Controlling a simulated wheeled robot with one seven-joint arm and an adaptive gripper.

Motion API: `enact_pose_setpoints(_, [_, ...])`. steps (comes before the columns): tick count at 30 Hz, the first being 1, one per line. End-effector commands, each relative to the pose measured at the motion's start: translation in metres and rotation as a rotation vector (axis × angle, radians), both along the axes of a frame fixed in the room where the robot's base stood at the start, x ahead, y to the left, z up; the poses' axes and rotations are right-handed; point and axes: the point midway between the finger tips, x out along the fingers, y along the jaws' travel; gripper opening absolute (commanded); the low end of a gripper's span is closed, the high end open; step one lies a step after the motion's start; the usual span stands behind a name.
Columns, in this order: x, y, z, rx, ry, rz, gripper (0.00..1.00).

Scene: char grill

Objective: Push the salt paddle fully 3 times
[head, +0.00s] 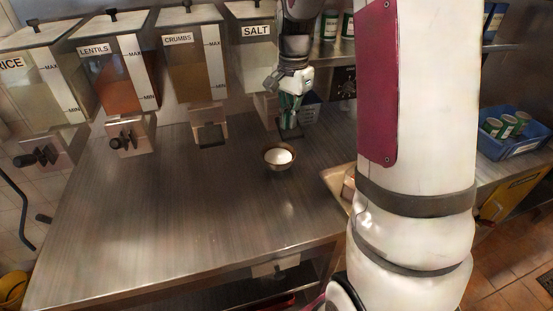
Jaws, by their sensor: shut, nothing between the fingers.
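The salt dispenser (254,62), a clear box labelled SALT, hangs on the back wall, partly hidden by my arm. My gripper (290,122) is shut and points down at the dispenser's lower front. It covers most of the salt paddle, so I cannot tell whether they touch or how far the paddle is pushed. A small brown bowl (279,167) with white contents stands on the steel counter below and in front of my gripper.
Crumbs (194,68), lentils (114,78) and rice (38,88) dispensers hang to the left. A blue crate (513,148) with several green cans stands at the right. The counter (170,205) is clear left of the bowl.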

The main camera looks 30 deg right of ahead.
Motion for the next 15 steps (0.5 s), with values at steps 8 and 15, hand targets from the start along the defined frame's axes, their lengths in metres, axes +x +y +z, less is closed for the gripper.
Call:
enact_pose_setpoints(8, [-0.002,0.001,-0.001,0.004,0.009,-0.001,0.0])
enact_pose_setpoints(15, [-0.002,0.001,0.011,0.003,0.007,0.0,0.0])
